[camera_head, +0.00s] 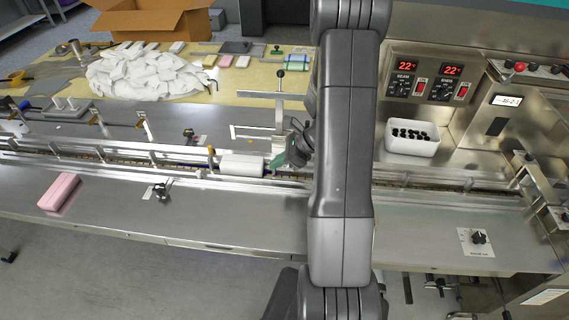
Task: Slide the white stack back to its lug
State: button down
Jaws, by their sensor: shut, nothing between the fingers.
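The white stack (242,165) lies in the conveyor channel, left of my arm. A small dark blue piece shows just at its right end. A gold-coloured upright lug (211,158) stands in the channel at the left of the stack; I cannot tell whether they touch. My gripper (279,162) is shut and empty, close to the right of the stack, with a green part near its tip. My own arm hides the channel to its right, and the fingertips are small and partly hidden.
A pink block (60,192) lies on the steel front deck at left. Guide rails (120,152) run along the channel. A white bin (412,138) of dark pieces stands at right. The front deck's middle is mostly clear.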

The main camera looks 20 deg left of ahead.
aim_at(255, 164)
jog(key=shift+s+a, duration=0.25)
jog(key=shift+a, duration=0.5)
jog(key=shift+s+a, duration=0.25)
jog(key=shift+a, duration=0.65)
jog(key=shift+s+a, duration=0.25)
jog(key=shift+a, duration=0.6)
jog(key=shift+w+d+r, duration=0.1)
jog(key=shift+r, duration=0.05)
jog(key=b+v, duration=0.1)
jog(key=v, duration=1.2)
jog(key=shift+d+r, duration=0.2)
jog(key=shift+d, duration=0.1)
jog(key=shift+a+f, duration=0.1)
